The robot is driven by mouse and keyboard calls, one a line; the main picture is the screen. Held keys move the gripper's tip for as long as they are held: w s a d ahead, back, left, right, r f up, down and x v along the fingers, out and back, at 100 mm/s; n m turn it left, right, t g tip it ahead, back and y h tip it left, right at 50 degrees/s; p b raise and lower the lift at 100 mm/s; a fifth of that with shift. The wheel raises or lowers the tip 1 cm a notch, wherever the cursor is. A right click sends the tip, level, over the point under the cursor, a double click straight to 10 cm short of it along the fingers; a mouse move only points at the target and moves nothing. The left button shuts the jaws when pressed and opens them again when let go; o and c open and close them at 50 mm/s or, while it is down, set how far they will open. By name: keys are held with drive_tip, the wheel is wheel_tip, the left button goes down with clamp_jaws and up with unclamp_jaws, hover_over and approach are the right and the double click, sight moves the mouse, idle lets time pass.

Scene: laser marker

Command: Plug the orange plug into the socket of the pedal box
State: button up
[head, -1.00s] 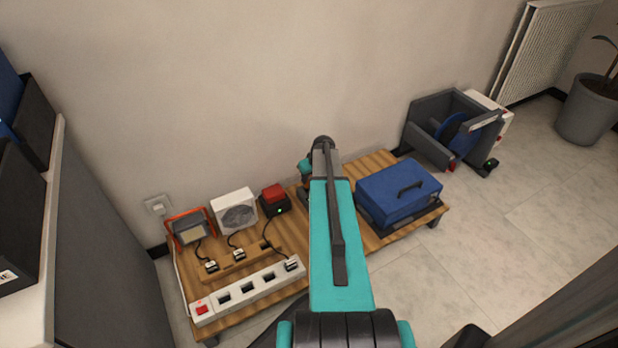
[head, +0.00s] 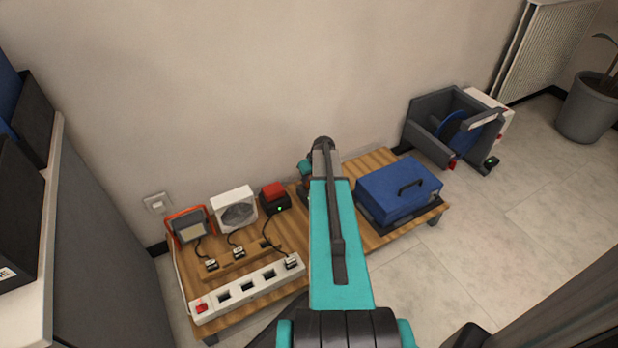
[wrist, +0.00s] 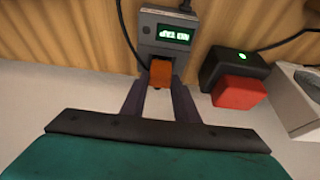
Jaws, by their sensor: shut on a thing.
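In the wrist view the orange plug (wrist: 160,73) sits between the two dark fingers of my gripper (wrist: 158,86), which is shut on it. The plug's far end meets the near end of a grey box with a lit green-and-white display (wrist: 165,36). This looks like the pedal box, though I cannot be sure. The socket itself is hidden by the plug, and I cannot tell how deep the plug sits. In the head view my arm hides the gripper, the plug and most of that box.
A black box with a red top and green light (wrist: 235,78) stands close right of the gripper in the wrist view. In the head view, the wooden platform (head: 380,238) also holds a blue case (head: 398,190), a white fan (head: 234,209), an orange-framed lamp (head: 188,227) and a power strip (head: 235,293).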

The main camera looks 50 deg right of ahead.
drive_tip(key=shift+f, duration=0.85)
idle(0.7)
drive_tip(key=o, duration=1.2)
drive_tip(key=p+v, duration=0.3)
drive_tip(key=v, duration=1.1)
drive_tip(key=shift+p, duration=0.35)
drive_tip(key=shift+w, duration=0.1)
drive_tip(key=shift+r+p, duration=2.05)
drive_tip(key=shift+r, duration=0.9)
